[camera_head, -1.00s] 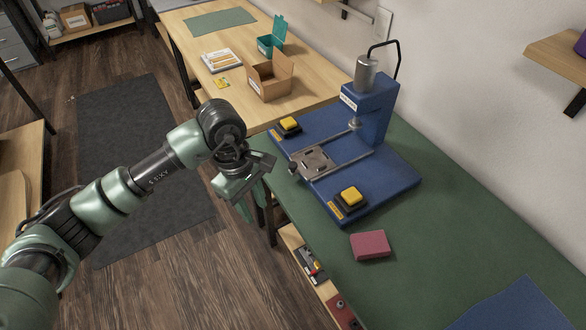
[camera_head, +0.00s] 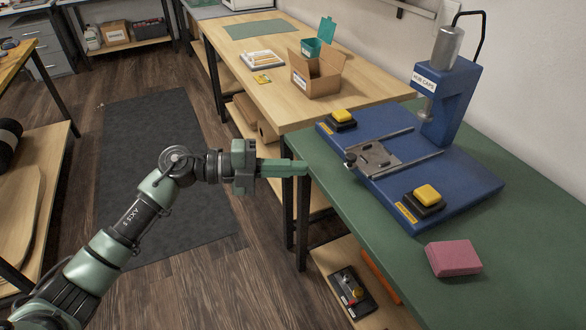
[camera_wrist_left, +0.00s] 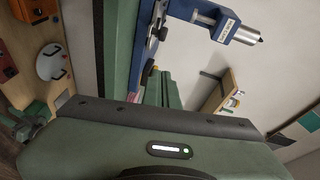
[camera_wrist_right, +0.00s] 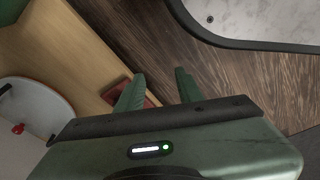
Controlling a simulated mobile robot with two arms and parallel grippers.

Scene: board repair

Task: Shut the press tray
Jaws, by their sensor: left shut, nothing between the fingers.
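The blue press (camera_head: 449,97) stands on its blue base at the back of the green bench. Its metal tray (camera_head: 374,158) sits on two rails, slid out toward the front edge, clear of the column and ram. A small dark knob (camera_head: 349,163) is at the tray's front. My left gripper (camera_head: 302,170) is shut and empty, just left of the bench edge and apart from the knob, its fingers pointing right. The press also shows in the left wrist view (camera_wrist_left: 240,30). My right gripper (camera_wrist_right: 160,80) shows only in its wrist view, fingers apart with nothing seen between them.
Yellow buttons (camera_head: 342,116) and (camera_head: 427,194) stand on the base on either side of the tray. A pink block (camera_head: 453,258) lies on the green bench in front. A cardboard box (camera_head: 316,75) stands on the wooden table behind. Bench legs (camera_head: 303,222) are below the left gripper.

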